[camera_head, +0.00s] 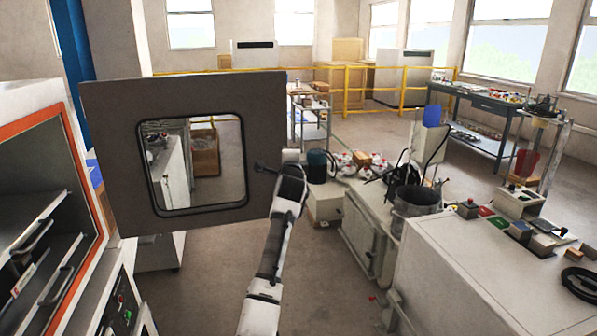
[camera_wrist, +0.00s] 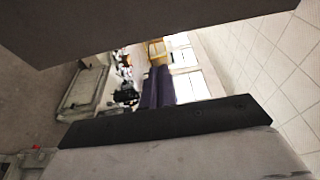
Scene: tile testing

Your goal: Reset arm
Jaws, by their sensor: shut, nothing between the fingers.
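My white and grey arm reaches up from the bottom of the head view. My gripper (camera_head: 260,167) is small and dark at its end, shut and empty. It points left, in front of the right part of an open grey-brown door (camera_head: 110,150) with a square window. I cannot tell whether it touches the door. In the wrist view a brown panel, seemingly the door (camera_wrist: 120,25), fills the top.
An orange-framed oven-like cabinet (camera_head: 85,170) with shelves stands at left. At right are a bench with a bucket (camera_head: 418,200) and a white machine (camera_head: 470,270) with buttons. Yellow railings (camera_head: 405,75) cross the back. Open floor (camera_head: 310,270) lies between cabinet and bench.

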